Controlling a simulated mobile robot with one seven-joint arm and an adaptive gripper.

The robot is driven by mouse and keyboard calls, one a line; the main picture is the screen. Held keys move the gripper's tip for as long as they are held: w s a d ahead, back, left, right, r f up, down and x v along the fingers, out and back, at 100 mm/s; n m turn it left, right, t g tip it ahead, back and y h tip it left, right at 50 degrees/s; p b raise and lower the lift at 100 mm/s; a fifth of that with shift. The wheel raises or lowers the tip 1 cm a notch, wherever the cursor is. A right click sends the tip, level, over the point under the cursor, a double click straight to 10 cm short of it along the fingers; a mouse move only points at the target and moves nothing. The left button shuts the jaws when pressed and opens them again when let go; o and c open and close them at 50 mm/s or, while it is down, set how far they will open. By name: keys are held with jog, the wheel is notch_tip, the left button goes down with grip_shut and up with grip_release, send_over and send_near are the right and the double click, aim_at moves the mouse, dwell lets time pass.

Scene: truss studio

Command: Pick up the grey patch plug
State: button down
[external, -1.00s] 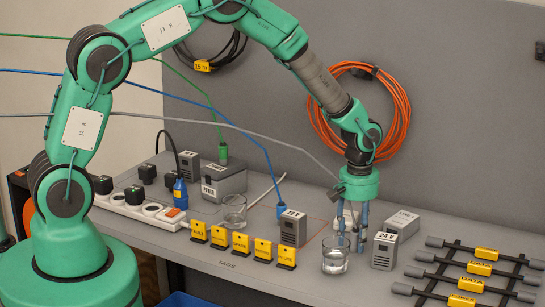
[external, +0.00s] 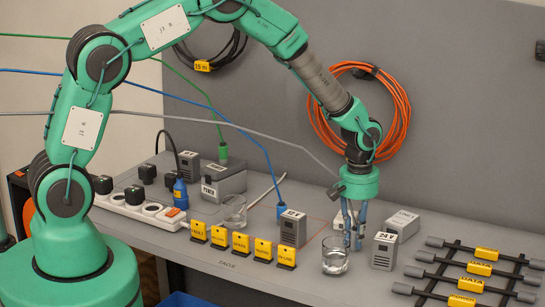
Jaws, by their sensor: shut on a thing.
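The grey patch cable (external: 260,133) comes in from the left and runs down to the right, to my gripper. My gripper (external: 353,243) points straight down over the right middle of the bench, with its blue-grey fingers close together. It is shut on the grey patch plug at the cable's end. The plug is mostly hidden by the fingers and the green palm, so its exact tilt cannot be told. The fingertips are low, close to the bench top, between a glass and a grey adapter.
The drinking glass (external: 335,256) stands just front left of my fingers. The 24 V adapter (external: 384,251) is close on the right, with another grey box (external: 401,225) behind. Yellow tags (external: 240,244) line the front edge. A cable rack (external: 470,275) lies at right.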

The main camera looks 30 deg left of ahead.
notch_tip(320, 180, up, 10)
jog(key=shift+f+p, duration=0.15)
jog(key=shift+p, duration=0.3)
jog(key=shift+w, duration=0.1)
dwell(0.5)
